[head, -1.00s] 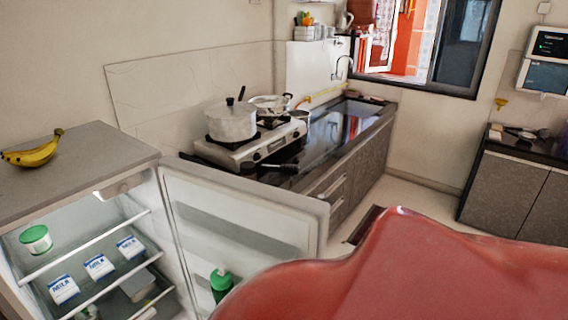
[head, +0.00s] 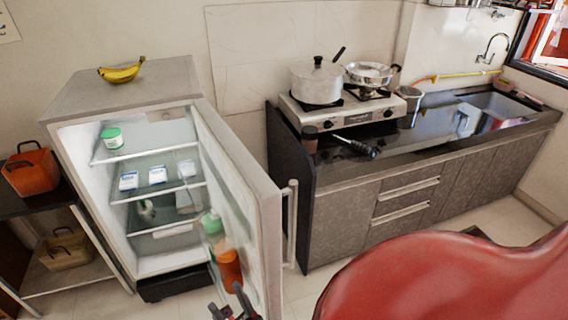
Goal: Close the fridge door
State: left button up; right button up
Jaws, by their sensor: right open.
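The fridge (head: 165,262) stands at the left in the head view with its door (head: 262,205) wide open. The door is hinged on the fridge's right side and swings out towards me. A vertical handle (head: 291,225) is on its outer right face. A green-topped container and an orange bottle (head: 229,268) sit on the door's inner side. My right gripper (head: 232,308) shows at the bottom edge, open, in front of the lower inner side of the door. I cannot tell whether it touches the door. My left gripper is not in view.
Milk cartons (head: 157,175) and a green-lidded tub (head: 112,138) are on the fridge shelves. Bananas (head: 121,71) lie on top. A counter (head: 380,215) with a stove stands right of the door. A large glossy red shape (head: 450,280) fills the lower right foreground.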

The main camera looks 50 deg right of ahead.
aim_at(247, 201)
jog(key=l+u, duration=0.15)
jog(key=l, duration=1.95)
jog(key=k+l, duration=0.15)
jog(key=l, duration=0.15)
jog(key=k+u, duration=0.2)
jog(key=k, duration=0.25)
